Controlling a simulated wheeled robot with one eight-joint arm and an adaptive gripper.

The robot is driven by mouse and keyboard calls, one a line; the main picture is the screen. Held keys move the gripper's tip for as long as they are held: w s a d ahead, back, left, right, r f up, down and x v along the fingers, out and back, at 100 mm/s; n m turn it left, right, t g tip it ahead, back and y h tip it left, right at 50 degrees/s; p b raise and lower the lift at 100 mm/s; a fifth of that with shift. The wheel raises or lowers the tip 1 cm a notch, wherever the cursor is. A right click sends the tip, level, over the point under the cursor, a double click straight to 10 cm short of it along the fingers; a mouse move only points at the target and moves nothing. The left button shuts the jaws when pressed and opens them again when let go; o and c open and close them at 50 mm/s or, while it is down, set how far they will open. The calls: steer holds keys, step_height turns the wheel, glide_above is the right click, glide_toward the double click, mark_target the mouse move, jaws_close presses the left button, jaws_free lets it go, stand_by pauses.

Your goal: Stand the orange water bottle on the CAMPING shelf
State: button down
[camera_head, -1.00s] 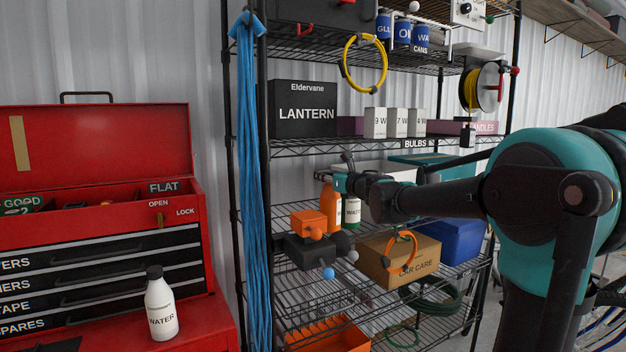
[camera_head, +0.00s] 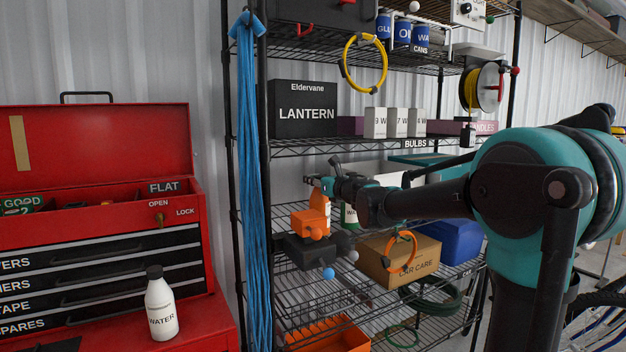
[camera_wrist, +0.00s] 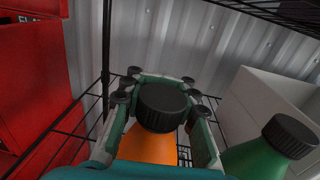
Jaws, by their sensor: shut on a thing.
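The orange water bottle (camera_head: 320,200) is in my gripper (camera_head: 323,184), above the middle wire shelf. Its lower part is hidden behind an orange block in the head view, so I cannot tell whether it touches the shelf. In the wrist view my gripper (camera_wrist: 160,100) has its fingers on both sides of the bottle's black cap (camera_wrist: 162,106), with the orange body (camera_wrist: 147,146) below. A green bottle (camera_wrist: 256,160) with a black cap stands just to the right. No CAMPING label is readable; the shelf above (camera_head: 345,148) carries a lantern box (camera_head: 304,100).
The orange block (camera_head: 310,222) and dark clamp-like item (camera_head: 312,248) sit in front. A CAR CARE box (camera_head: 385,268) and blue bin (camera_head: 455,242) are to the right. White bulb boxes (camera_head: 397,123) stand right of the lantern. Blue rope (camera_head: 252,200) hangs at the rack's left post.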

steer(key=c, duration=1.2)
jaws_free()
steer(key=shift+f, duration=0.1)
steer(key=shift+o, duration=0.2)
steer(key=v, duration=1.2)
